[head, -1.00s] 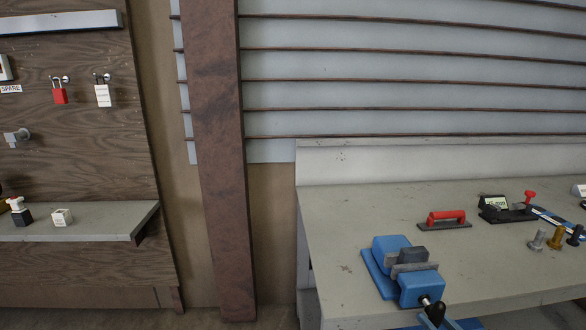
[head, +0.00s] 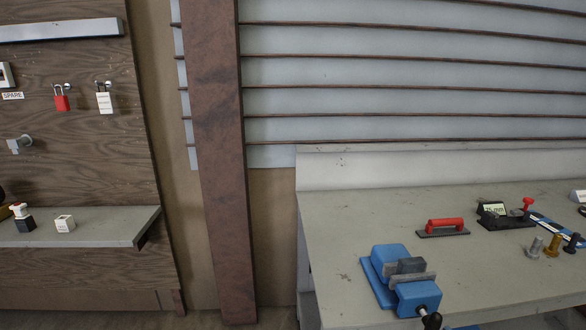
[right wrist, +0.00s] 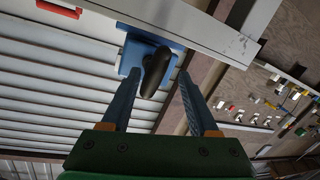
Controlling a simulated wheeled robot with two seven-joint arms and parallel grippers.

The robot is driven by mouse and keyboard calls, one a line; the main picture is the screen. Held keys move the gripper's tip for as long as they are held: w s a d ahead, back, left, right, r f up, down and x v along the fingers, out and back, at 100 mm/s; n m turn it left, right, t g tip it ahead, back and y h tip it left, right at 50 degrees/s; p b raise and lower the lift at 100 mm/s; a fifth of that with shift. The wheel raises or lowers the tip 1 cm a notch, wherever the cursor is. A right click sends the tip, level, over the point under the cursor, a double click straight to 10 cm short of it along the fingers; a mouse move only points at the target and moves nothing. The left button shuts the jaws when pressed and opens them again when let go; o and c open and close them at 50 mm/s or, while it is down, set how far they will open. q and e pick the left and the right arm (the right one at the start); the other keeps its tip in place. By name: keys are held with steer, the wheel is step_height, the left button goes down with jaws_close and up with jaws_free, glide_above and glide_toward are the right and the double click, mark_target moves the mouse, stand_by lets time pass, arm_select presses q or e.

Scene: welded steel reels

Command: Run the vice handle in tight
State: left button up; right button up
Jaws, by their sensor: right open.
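The blue vice (head: 416,297) is fixed at the near left part of the bench, with grey jaws (head: 408,270). Its dark handle (head: 431,320) is at the front end, cut by the bottom edge of the head view. In the right wrist view, the dark handle (right wrist: 155,75) shows in front of the blue vice body (right wrist: 132,55). My right gripper (right wrist: 162,70) is open, and the handle appears between its fingertips, closer to the left finger. I cannot tell whether a finger touches it. My left gripper is in neither view.
The grey bench (head: 340,225) also holds a red-handled tool (head: 445,226), a black fixture with a red knob (head: 507,218) and several bolts (head: 553,245). A brown post (head: 215,160) stands left of it, then a wooden board with a shelf (head: 100,228).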

mark_target(436, 329)
steer(key=n+h, duration=0.1)
steer(key=n, duration=0.3)
steer(key=n+h, duration=0.1)
steer(key=n, duration=0.2)
steer(key=n+h, duration=0.1)
steer(key=n, duration=0.3)
steer(key=shift+s+r+n+g, duration=0.1)
steer(key=shift+r+n+g, duration=0.15)
steer(key=shift+n+g, duration=0.05)
steer(key=shift+r+b+x, duration=0.15)
steer(key=shift+x, duration=0.75)
steer(key=shift+r+b+x, duration=0.15)
steer(key=shift+r+x, duration=0.05)
steer(key=shift+x, duration=0.65)
steer(key=shift+d+f, duration=0.1)
steer(key=f+p+v, duration=0.1)
steer(key=p+v, duration=0.1)
steer(key=v, duration=0.4)
steer(key=shift+s+p, duration=0.3)
steer(key=shift+s, duration=0.2)
